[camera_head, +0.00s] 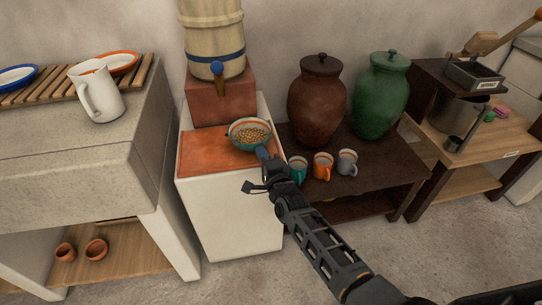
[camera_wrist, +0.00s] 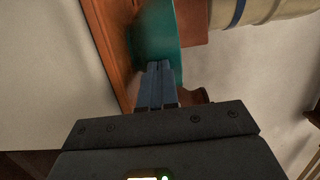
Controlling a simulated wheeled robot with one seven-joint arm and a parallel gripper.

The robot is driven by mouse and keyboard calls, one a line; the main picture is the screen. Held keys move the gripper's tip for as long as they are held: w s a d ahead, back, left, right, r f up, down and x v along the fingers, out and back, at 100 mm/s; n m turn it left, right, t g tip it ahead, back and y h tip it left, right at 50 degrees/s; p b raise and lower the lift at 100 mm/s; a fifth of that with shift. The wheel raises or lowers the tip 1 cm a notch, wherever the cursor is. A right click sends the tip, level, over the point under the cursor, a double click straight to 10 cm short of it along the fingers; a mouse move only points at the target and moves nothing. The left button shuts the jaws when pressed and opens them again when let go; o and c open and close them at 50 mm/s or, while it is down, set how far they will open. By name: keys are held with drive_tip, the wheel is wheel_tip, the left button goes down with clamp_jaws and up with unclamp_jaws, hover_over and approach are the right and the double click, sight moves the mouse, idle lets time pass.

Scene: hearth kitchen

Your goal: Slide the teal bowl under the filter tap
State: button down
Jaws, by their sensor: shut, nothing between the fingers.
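The teal bowl (camera_head: 234,140) stands upright on the orange-topped stand, near its right edge, with brown grain-like contents and an orange inner rim. The filter tap (camera_head: 218,75) has a blue knob and a dark spout on the front of a cream barrel with a blue band. The bowl is in front of and to the right of the tap. My gripper (camera_head: 262,153) is shut and empty, its fingertips at the bowl's near right side. In the wrist view the shut fingers (camera_wrist: 158,69) reach the teal bowl's wall (camera_wrist: 155,30); they appear to touch it.
The orange top (camera_head: 200,158) is clear left of the bowl. A red-brown block (camera_head: 205,108) carries the barrel behind it. Teal, orange and grey mugs (camera_head: 322,166) and two large jars (camera_head: 316,100) stand on a dark table at right. A white pitcher (camera_head: 103,95) stands at left.

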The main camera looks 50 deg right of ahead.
sight(241, 148)
drive_tip(key=w+a, duration=0.1)
drive_tip(key=w, duration=0.1)
drive_tip(key=w+a, duration=0.1)
drive_tip(key=w, duration=0.1)
drive_tip(key=w+b, duration=0.1)
drive_tip(key=w, duration=0.2)
drive_tip(key=shift+w+a, duration=0.1)
drive_tip(key=shift+a, duration=0.3)
drive_tip(key=shift+d, duration=0.1)
idle(0.6)
